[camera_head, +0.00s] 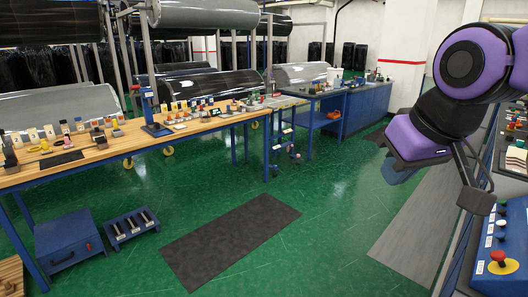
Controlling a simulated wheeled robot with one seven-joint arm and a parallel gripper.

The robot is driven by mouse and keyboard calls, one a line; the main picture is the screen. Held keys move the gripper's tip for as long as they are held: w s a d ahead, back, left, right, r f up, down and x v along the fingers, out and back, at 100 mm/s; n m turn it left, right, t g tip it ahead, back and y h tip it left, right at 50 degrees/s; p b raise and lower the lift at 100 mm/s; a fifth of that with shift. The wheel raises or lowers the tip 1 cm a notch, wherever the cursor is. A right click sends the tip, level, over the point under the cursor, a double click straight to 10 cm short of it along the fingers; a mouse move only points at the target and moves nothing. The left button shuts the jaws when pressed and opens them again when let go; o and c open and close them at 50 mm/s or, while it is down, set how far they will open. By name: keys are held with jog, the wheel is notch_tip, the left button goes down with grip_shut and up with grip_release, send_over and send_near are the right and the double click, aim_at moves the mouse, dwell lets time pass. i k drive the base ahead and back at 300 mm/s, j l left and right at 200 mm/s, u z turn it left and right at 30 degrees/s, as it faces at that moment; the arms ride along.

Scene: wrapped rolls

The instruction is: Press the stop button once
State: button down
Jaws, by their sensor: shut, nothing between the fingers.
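A red mushroom-shaped button (498,256) stands on the blue control panel (484,283) at the lower right and looks like the stop button. My gripper (477,203), at the end of my purple arm, is above and slightly left of the red button in the picture. It is shut and empty, and appears apart from the button. Part of the gripper is hard to make out against the dark bench edge.
Smaller knobs sit behind the red button on the same panel. A wooden workbench (90,158) with many small items stands at the left, with blue boxes below. A blue cabinet (368,108) stands at the back. The green floor with a dark mat (230,240) is open.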

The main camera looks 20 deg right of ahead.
aim_at(503, 212)
jog(key=i+j+u, duration=0.15)
jog(key=i, duration=0.3)
jog(key=i+j+u, duration=0.1)
jog(key=i, duration=0.3)
jog(key=i+l+z, duration=0.1)
jog(key=i+z, duration=1.05)
jog(key=i+j+z, duration=0.2)
jog(key=z, duration=0.15)
jog(key=i+l+z, duration=0.1)
jog(key=i+z, duration=0.65)
jog(key=z, duration=0.2)
jog(key=i+j+z, duration=0.2)
jog(key=i+z, duration=0.3)
jog(key=i+j+z, duration=0.25)
jog(key=z, duration=0.25)
